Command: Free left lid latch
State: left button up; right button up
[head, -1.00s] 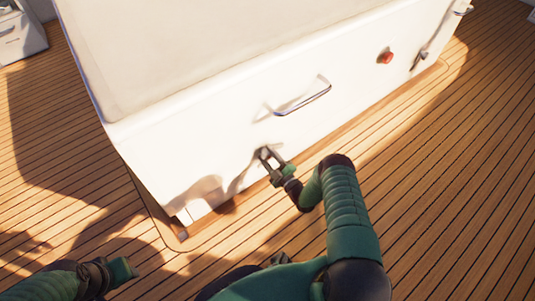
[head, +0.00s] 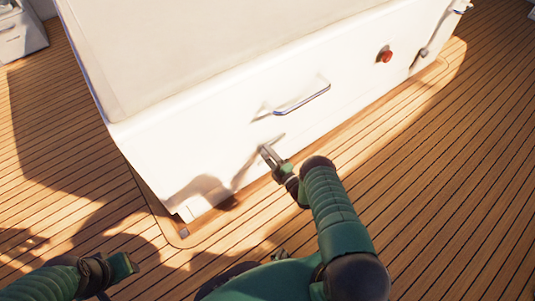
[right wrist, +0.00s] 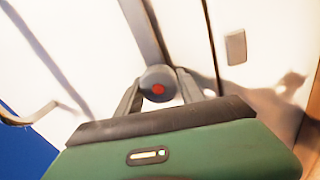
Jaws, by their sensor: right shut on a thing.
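The left lid latch (head: 277,139) is low on the front of the white engine hatch (head: 215,140), largely hidden by my right gripper. In the right wrist view its dark round knob with a red centre (right wrist: 158,84) sits between my two fingers. My right gripper (head: 267,154) is shut on this knob, close to the hatch front; it also shows in the right wrist view (right wrist: 158,98). My left gripper (head: 124,265) is at the lower left, away from the hatch; its finger opening is not clear.
A metal handle (head: 302,99) sticks out of the hatch front above my right gripper. A red button (head: 385,56) and another latch (head: 424,51) are farther right. Open wooden deck (head: 440,180) lies in front. A white cabinet (head: 22,35) stands at the far left.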

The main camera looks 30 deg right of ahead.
jog(key=shift+a, duration=0.1)
jog(key=o, duration=1.4)
jog(key=shift+c, duration=0.2)
jog(key=s+d+f+p, duration=0.1)
jog(key=s+p, duration=0.3)
jog(key=s, duration=1.2)
jog(key=shift+s+d+f+p, duration=0.2)
jog(key=shift+s+f+p, duration=0.05)
jog(key=shift+s+p, duration=0.15)
